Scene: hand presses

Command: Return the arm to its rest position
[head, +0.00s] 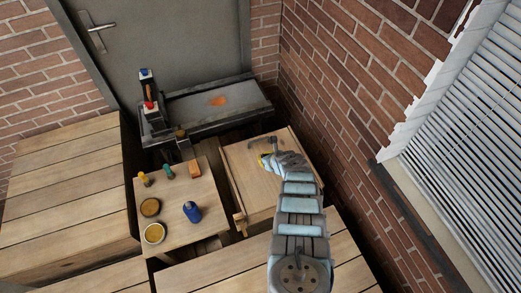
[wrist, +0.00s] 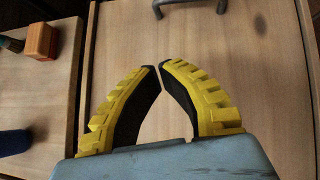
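My gripper (head: 264,160) is over the pale wooden board or cabinet top (head: 245,180) in the head view, with my arm reaching to it from the lower right. In the wrist view my gripper (wrist: 161,66) shows two yellow and black fingers whose tips nearly meet, with a small gap between them. Nothing shows between the fingers. A dark metal handle (wrist: 158,12) on the wooden surface lies just beyond the fingertips, apart from them.
A small table (head: 190,238) on the left bears a blue bottle (head: 192,212), two round tins (head: 150,207), a yellow-handled tool (head: 144,179), a green-handled tool (head: 168,171) and an orange-brown block (head: 195,169). A press (head: 150,108) stands behind. A brick wall (head: 350,90) rises on the right.

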